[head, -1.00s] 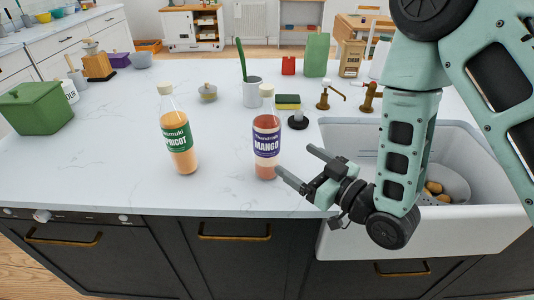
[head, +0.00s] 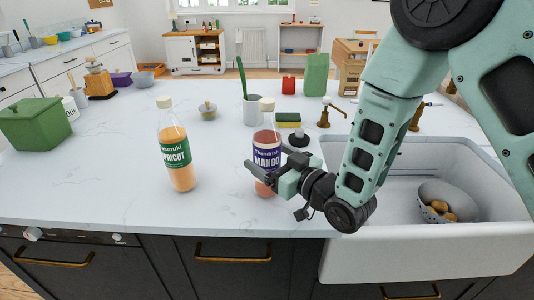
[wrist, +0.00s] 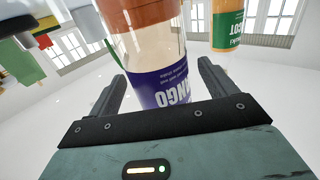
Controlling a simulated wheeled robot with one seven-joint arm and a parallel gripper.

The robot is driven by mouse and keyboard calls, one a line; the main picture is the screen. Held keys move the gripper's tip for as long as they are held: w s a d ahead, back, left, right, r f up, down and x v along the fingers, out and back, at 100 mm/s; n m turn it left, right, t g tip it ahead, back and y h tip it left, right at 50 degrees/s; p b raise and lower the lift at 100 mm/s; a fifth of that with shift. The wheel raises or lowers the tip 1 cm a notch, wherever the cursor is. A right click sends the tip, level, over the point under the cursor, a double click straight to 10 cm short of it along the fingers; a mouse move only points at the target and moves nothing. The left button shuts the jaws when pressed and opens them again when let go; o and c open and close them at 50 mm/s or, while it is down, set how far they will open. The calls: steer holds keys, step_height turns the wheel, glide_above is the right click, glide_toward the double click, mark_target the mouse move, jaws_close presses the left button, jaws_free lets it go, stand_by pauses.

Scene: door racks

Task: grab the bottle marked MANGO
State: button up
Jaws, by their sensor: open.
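The MANGO bottle (head: 266,142) stands upright on the white counter, with a purple label, orange-red contents and a pale cap. In the wrist view the MANGO bottle (wrist: 160,80) appears upside down between the two fingers. My gripper (head: 262,172) is open, with its fingers on either side of the bottle's lower part. It is not closed on the bottle. The wrist view also shows both fingers of my gripper (wrist: 160,85). My gripper hides part of the bottle's lower right side in the head view.
An APRICOT bottle (head: 175,150) with a green label stands to the left. Behind are a white cup (head: 253,110), a sponge (head: 288,119) and a black-based brush (head: 299,138). A white sink (head: 400,250) is at right. The counter's front left is clear.

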steer(key=shift+w+a, duration=0.5)
steer(key=shift+w, duration=0.05)
steer(key=c, duration=1.3)
steer(key=shift+c, duration=0.8)
steer(key=shift+r, duration=0.1)
